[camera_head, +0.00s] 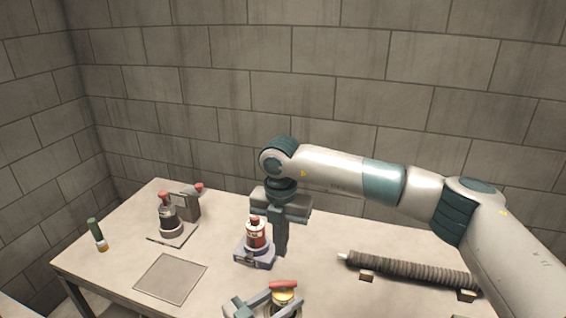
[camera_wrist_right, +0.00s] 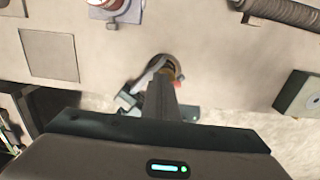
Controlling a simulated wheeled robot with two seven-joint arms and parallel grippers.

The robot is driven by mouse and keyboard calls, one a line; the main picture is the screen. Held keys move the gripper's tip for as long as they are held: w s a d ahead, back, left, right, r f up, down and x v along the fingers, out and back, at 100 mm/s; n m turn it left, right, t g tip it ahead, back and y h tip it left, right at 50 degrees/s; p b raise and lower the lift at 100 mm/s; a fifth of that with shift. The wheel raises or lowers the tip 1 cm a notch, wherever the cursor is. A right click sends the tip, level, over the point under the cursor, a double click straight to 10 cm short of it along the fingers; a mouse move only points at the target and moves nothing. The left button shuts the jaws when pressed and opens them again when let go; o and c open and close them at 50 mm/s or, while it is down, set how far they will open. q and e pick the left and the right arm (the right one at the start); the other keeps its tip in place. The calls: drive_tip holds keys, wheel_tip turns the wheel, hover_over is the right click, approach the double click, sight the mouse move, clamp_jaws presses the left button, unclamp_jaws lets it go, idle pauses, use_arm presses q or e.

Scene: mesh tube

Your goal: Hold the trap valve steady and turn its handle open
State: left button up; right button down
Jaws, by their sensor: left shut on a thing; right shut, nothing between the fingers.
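The trap valve (camera_head: 284,296) shows at the bottom of the head view as a round brass-coloured part with a red handle (camera_head: 283,285) across its top. My left gripper (camera_head: 262,303) is shut on its body from the left; the lower part is cut off by the frame edge. In the right wrist view the valve (camera_wrist_right: 168,66) is partly covered by my right fingers, and a bit of red shows beside them. My right gripper (camera_head: 280,252) points down, shut and empty, above and behind the valve in the head view. I cannot tell whether its tips touch the handle.
A red-labelled bottle (camera_head: 256,235) on a grey-purple base stands close left of my right gripper. A ribbed hose (camera_head: 410,270) lies at right on small blocks. A dark bottle (camera_head: 168,217), a grey block (camera_head: 190,203), a green tube (camera_head: 95,230) and a flat plate (camera_head: 170,278) are left.

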sight(283, 286)
drive_tip(key=shift+r, duration=0.2)
drive_tip(key=d, duration=0.2)
drive_tip(key=d+r, duration=0.1)
drive_tip(key=shift+s+d, duration=0.4)
drive_tip(key=shift+f, duration=0.1)
wheel_tip(283, 286, down, 7)
idle(0.9)
